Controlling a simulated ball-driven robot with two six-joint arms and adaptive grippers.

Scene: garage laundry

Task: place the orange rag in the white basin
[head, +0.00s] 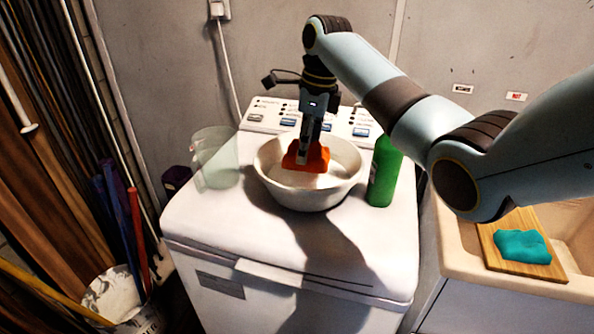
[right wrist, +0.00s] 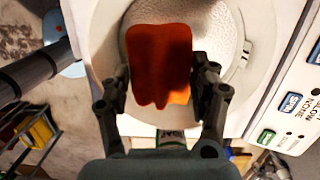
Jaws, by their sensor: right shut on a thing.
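The orange rag (head: 306,157) is in my right gripper (head: 308,150), which is shut on it and points down over the white basin (head: 283,192). In the head view the rag shows inside the outline of the basin's mouth; whether it touches the bottom I cannot tell. The basin stands on top of the white washing machine. In the right wrist view the rag (right wrist: 159,62) hangs between the two fingers of the right gripper (right wrist: 162,92), with the basin (right wrist: 110,45) behind it. My left gripper is in neither view.
A green bottle (head: 384,172) stands close to the basin's right side, and a clear container (head: 215,158) stands to its left. The control panel (head: 345,122) is behind. At right, a teal cloth (head: 521,245) lies on a wooden board (head: 500,262) over the sink. The machine's front top is clear.

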